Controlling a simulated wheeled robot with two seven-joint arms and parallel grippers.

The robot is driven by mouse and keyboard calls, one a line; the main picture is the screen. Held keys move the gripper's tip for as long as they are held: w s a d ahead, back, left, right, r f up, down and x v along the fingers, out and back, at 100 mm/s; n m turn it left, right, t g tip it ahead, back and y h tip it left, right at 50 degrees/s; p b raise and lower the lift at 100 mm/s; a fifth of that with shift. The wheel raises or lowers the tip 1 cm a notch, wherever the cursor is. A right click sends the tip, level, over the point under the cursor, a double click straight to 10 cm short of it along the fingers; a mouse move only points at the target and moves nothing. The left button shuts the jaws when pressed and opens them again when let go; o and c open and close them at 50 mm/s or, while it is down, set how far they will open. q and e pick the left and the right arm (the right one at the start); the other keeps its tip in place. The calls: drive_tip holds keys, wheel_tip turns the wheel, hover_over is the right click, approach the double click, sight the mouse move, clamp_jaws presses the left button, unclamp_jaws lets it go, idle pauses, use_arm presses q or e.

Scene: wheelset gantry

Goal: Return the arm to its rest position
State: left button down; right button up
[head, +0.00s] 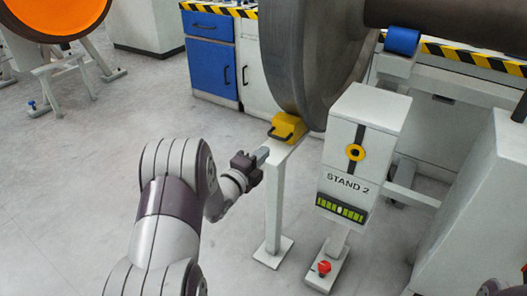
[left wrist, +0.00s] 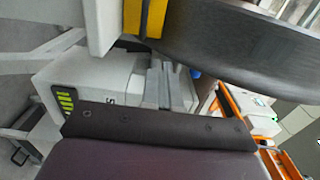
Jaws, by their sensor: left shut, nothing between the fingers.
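My left arm comes in from the lower left of the head view, stretched toward the wheel. My left gripper (head: 262,156) is shut and empty, just short of a yellow chock (head: 288,125) with a dark handle. The chock sits on a narrow white post (head: 274,200), at the foot of a large dark wheel (head: 300,60). In the left wrist view the closed fingers (left wrist: 158,88) point toward the wheel (left wrist: 220,45), and the yellow chock (left wrist: 150,18) shows at the top.
A white stand marked STAND 2 (head: 352,160) is close on the right, with a red button (head: 323,267) on its foot. Blue and white cabinets (head: 212,60) stand behind. An orange disc (head: 50,12) is at the upper left. The floor left of my arm is clear.

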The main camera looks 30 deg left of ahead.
idle(0.3)
use_arm(q)
drive_tip(key=s+a+f+n+g+y, duration=0.3)
drive_tip(key=s+f+n+g, duration=0.45)
drive_tip(key=f+n, duration=0.4)
drive_tip(key=s+d+r+n+g+h, duration=0.1)
drive_tip(key=s+d+r+n+g, duration=0.1)
drive_tip(key=s+d+n+g, duration=0.45)
drive_tip(key=s+d+r+n+g, duration=0.2)
drive_tip(key=s+d+g, duration=0.1)
drive_tip(key=s+d, duration=0.75)
wheel_tip(320, 180, up, 38)
drive_tip(key=m+p, duration=0.1)
drive_tip(key=p, duration=3.7)
drive_tip(key=shift+s+r, duration=0.2)
